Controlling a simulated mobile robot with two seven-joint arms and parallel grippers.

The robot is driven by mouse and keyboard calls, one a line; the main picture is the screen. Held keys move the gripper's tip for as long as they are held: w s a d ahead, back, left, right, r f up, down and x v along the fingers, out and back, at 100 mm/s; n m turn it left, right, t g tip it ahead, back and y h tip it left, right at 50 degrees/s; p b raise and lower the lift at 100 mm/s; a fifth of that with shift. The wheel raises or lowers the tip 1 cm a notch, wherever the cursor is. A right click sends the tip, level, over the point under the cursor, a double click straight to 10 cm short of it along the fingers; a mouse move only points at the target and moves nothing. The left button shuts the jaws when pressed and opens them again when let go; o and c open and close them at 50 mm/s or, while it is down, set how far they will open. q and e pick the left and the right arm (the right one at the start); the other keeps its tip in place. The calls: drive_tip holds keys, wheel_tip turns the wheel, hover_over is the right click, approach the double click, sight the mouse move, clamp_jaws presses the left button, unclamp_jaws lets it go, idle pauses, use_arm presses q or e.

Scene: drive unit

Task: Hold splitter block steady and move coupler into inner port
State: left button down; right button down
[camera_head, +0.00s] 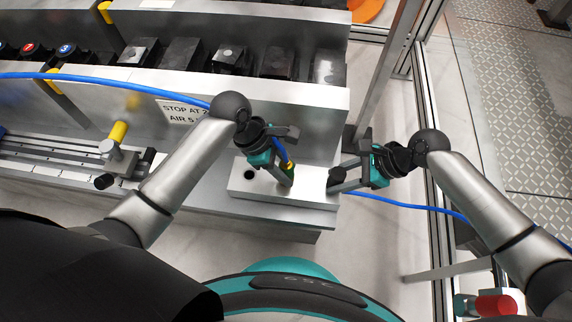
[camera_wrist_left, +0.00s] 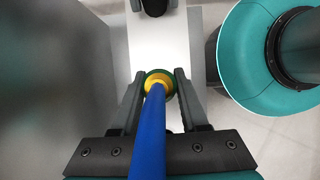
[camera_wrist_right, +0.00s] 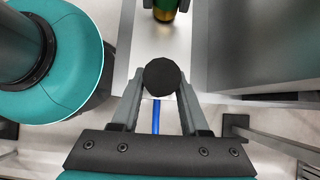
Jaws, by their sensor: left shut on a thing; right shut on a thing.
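The splitter block (camera_head: 262,190) is a pale metal bar on the bench's front ledge, with a dark round port (camera_head: 250,175) toward its left. My left gripper (camera_head: 284,176) is shut on the coupler, a green and yellow-gold fitting (camera_wrist_left: 158,84) on a blue hose. The coupler is at the block's top, right of the dark port; I cannot tell whether it is seated or just above. It also shows in the right wrist view (camera_wrist_right: 165,14). My right gripper (camera_head: 334,182) is shut on a black round knob (camera_wrist_right: 162,76) at the block's right end.
A tall metal wall with a "STOP AT" sign (camera_head: 184,112) stands behind the block. A yellow-topped clamp (camera_head: 118,132) on a rail is to the left. The blue hose (camera_head: 120,82) runs left from the coupler. A metal frame post (camera_head: 388,65) rises at the right.

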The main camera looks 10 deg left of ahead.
use_arm(q)
drive_tip(key=shift+f, duration=0.25)
drive_tip(key=shift+c, duration=1.7)
unclamp_jaws()
drive_tip(key=v, duration=1.2)
use_arm(e)
drive_tip(key=shift+c, duration=1.7)
unclamp_jaws()
